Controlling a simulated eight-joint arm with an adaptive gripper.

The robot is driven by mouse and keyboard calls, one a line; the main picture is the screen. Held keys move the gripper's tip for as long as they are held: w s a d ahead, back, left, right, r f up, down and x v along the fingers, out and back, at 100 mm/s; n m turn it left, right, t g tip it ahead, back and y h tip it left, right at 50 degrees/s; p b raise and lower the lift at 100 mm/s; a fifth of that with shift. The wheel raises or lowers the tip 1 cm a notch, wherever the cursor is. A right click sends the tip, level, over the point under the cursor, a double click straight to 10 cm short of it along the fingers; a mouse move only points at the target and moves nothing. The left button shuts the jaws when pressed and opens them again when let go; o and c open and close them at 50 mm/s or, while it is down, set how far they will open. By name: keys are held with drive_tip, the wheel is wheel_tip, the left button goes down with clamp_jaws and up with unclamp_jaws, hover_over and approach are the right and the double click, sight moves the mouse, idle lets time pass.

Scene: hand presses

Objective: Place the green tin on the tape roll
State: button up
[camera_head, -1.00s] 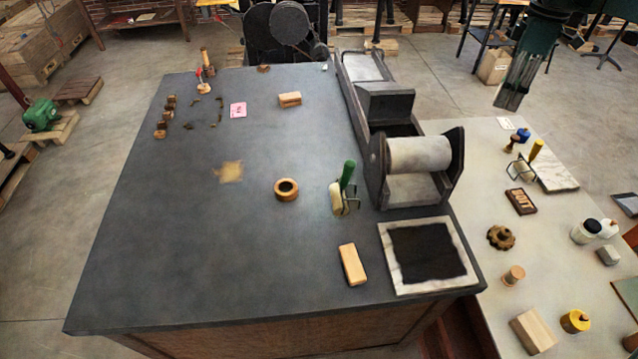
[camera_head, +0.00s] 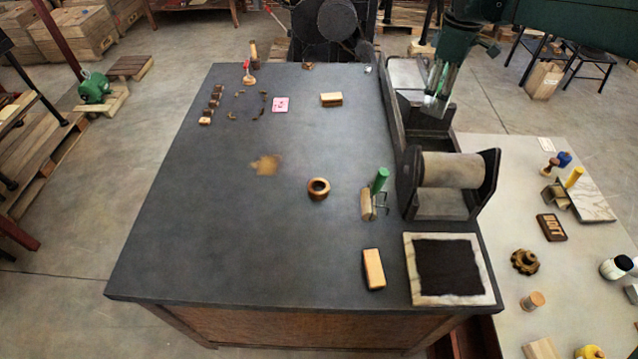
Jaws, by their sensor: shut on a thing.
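The tape roll (camera_head: 318,188) is a brown ring with a dark hole, lying flat near the middle of the dark table. Nothing sits on it. My gripper (camera_head: 437,103) points down at the upper right, in front of the press bed in the picture. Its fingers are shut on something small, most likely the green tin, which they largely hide. I cannot make out its outline. No green tin shows clearly elsewhere. My gripper is well apart from the tape roll, up and to its right.
A green-handled roller (camera_head: 375,195) stands right of the roll, beside the press (camera_head: 450,185). A wooden block (camera_head: 374,268) and a framed black slab (camera_head: 447,267) lie nearer. The dark table (camera_head: 220,235) is clear left of the roll. A pale side table (camera_head: 505,240) holds several things.

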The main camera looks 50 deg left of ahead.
drive_tip(key=s+a+p, duration=0.2)
drive_tip(key=s+a, duration=0.9)
drive_tip(key=s, duration=0.1)
drive_tip(key=p, duration=0.3)
hover_over(319, 190)
wheel_tip(319, 190, down, 18)
drive_tip(key=shift+n, duration=0.4)
drive_tip(key=shift+f, duration=3.05)
drive_tip(key=shift+f, duration=0.1)
drive_tip(key=shift+f, duration=1.8)
drive_tip(key=shift+f, duration=0.2)
